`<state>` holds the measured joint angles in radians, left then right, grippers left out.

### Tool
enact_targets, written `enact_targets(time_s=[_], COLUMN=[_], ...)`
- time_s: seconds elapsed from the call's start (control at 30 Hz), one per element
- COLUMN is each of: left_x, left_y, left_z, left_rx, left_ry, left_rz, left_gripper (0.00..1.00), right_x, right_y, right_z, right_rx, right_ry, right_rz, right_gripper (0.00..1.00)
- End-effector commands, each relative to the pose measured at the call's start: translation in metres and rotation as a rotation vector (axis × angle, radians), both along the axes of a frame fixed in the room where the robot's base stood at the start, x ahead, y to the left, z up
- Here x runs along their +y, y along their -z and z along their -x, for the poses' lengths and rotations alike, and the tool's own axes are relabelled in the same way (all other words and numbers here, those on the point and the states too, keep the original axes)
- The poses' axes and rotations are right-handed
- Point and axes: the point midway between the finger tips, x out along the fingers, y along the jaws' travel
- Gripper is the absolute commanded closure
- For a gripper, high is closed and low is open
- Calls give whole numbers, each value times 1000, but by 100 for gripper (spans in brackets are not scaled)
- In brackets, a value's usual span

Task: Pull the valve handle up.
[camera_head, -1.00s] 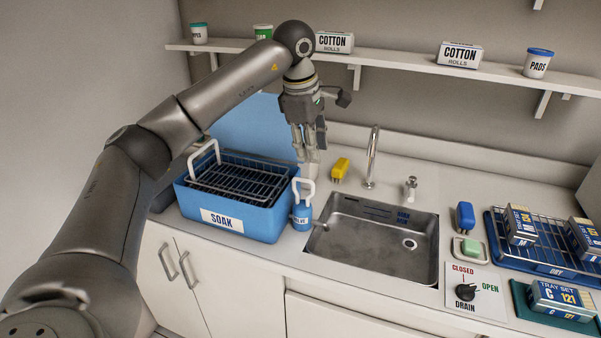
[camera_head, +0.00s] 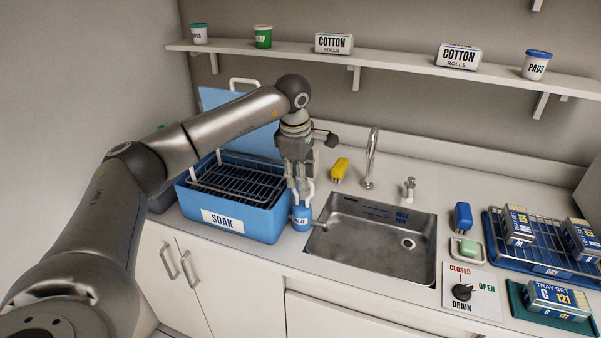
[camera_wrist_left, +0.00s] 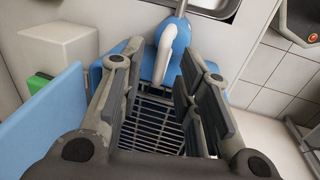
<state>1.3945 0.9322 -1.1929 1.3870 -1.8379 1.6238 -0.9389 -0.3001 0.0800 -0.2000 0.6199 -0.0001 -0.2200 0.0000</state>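The blue valve (camera_head: 301,218) stands at the right end of the blue SOAK tub (camera_head: 225,218), beside the sink. Its white handle is mostly hidden behind my fingers in the head view. In the left wrist view the white handle (camera_wrist_left: 163,52) rises from the blue valve body (camera_wrist_left: 180,30) and lies between my fingertips. My left gripper (camera_head: 300,184) points down over the valve. In the left wrist view the left gripper (camera_wrist_left: 163,58) is open, its fingers apart on both sides of the handle. My right gripper is in neither view.
A wire basket (camera_head: 240,183) sits in the tub. The steel sink (camera_head: 345,248) is right of the valve, with a faucet (camera_head: 372,158) and a yellow block (camera_head: 340,169) behind. A drain knob (camera_head: 463,291) is at front right. A shelf (camera_head: 400,61) runs along the wall above.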

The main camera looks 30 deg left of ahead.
Motion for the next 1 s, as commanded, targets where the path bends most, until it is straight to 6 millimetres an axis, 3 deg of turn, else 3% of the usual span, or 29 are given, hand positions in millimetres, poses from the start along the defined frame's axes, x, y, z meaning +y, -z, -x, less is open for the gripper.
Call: enact_targets(time_s=[0.23,0.5,0.83,1.0], left_x=[0,0,0,0], left_y=[1,1,-1,-19], left_z=[0,0,0,-1], left_rx=[0,0,0,-2], left_ry=[0,0,0,0], left_rz=[0,0,0,1], left_gripper=[69,100,100,100], right_x=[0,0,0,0], right_y=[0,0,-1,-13], right_z=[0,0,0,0], right_rx=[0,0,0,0], right_ry=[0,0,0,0], right_rz=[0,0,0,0], right_gripper=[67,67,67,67])
